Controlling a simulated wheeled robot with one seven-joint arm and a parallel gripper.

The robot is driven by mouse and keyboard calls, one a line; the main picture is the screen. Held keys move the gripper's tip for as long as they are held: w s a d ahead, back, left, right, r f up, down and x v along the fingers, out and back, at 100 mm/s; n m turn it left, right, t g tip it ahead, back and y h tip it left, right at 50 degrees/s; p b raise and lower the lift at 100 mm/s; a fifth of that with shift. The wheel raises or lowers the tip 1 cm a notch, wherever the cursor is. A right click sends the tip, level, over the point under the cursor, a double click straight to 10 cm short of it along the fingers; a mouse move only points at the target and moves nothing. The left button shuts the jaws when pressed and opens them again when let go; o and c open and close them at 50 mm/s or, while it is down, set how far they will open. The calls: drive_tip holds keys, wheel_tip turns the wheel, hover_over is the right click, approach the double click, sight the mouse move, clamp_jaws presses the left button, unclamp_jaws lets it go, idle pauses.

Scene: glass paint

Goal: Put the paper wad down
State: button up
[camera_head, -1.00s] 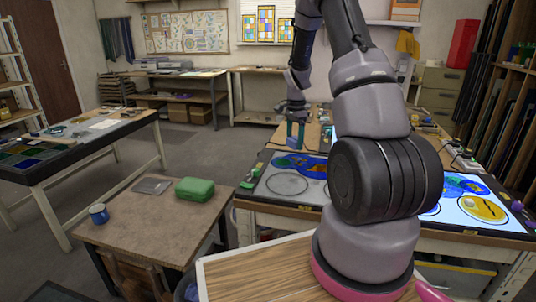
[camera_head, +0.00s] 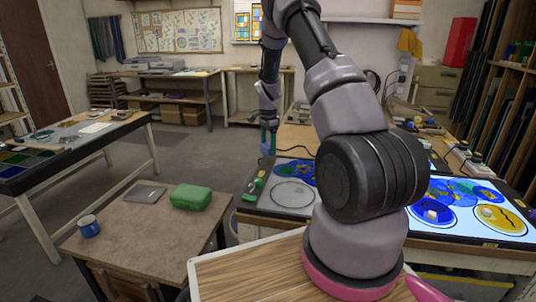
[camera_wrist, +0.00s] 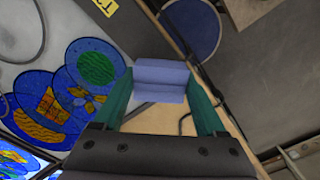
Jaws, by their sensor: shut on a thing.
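The paper wad (camera_wrist: 160,80) looks like a small folded lavender-blue piece in the wrist view. My gripper (camera_wrist: 159,90) is shut on it, with a teal finger at each side. The wad is above the table's wooden edge strip, and how far above cannot be told. In the head view my gripper (camera_head: 268,140) hangs over the far left end of the glass-painting table, and the wad is too small to make out there.
A light panel (camera_head: 293,193) with a drawn circle and blue painted glass discs (camera_wrist: 95,65) lies beside the gripper. A round blue thing with a grey rim (camera_wrist: 190,30) is past the table edge. A low brown table (camera_head: 140,235) at left holds a green case (camera_head: 190,196) and a blue mug (camera_head: 88,227).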

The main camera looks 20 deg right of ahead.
sight(268, 153)
drive_tip(key=shift+f, duration=1.5)
drive_tip(key=o, duration=1.3)
drive_tip(key=shift+f, duration=0.15)
drive_tip(key=shift+c, duration=0.2)
